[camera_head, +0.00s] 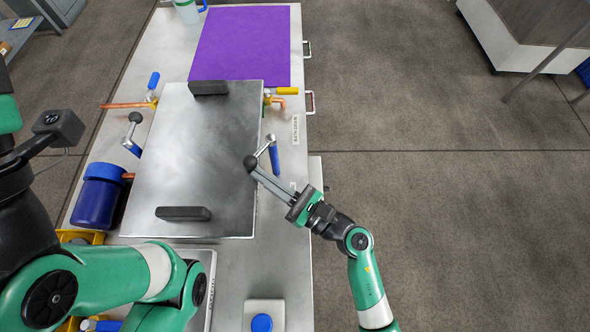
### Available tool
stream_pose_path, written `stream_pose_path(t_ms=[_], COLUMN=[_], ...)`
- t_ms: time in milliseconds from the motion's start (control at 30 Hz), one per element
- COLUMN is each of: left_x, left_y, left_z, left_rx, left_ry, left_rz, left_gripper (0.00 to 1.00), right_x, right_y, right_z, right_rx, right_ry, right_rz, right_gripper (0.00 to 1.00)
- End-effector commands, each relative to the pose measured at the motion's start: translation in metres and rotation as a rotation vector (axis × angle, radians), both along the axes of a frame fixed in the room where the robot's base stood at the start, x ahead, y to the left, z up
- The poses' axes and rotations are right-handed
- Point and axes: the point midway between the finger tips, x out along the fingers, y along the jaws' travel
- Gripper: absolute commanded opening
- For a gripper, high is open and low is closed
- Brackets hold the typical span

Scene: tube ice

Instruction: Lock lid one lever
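The flat metal lid (190,135) lies on the steel table and has a dark bar handle near its far and near edges. The right lever (264,145) has a silver shaft beside a blue post; its black ball knob (250,162) points inward over the lid's right edge. The left lever (130,132) stands at the lid's left edge, with its black knob above a blue post. My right gripper (255,170) reaches in from the lower right, its fingertips at the right knob. The fingers look close together, but their grip on the knob is unclear. My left gripper is out of view.
A purple mat (240,45) covers the table's far end. A blue container (96,196) stands left of the lid. Orange and yellow valve handles (281,91) sit near the lid's far right corner. A white box with a blue button (262,322) is at the near edge.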

Motion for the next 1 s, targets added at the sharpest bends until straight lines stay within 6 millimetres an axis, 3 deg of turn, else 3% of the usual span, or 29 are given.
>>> stream_pose_path(t_ms=[667, 833, 1000], left_x=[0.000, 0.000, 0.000], left_y=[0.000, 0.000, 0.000], left_z=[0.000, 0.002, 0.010], left_rx=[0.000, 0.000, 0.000], left_ry=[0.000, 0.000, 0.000], left_rz=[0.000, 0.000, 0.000], left_gripper=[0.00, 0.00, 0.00], right_x=[-0.004, -0.021, -0.055], right_y=[-0.001, -0.012, -0.042], right_z=[-0.001, -0.008, -0.016], right_rx=[0.000, 0.000, 0.000], right_ry=[0.001, 0.002, 0.005], right_rz=[0.001, 0.010, 0.007], right_gripper=[0.00, 0.00, 0.00])
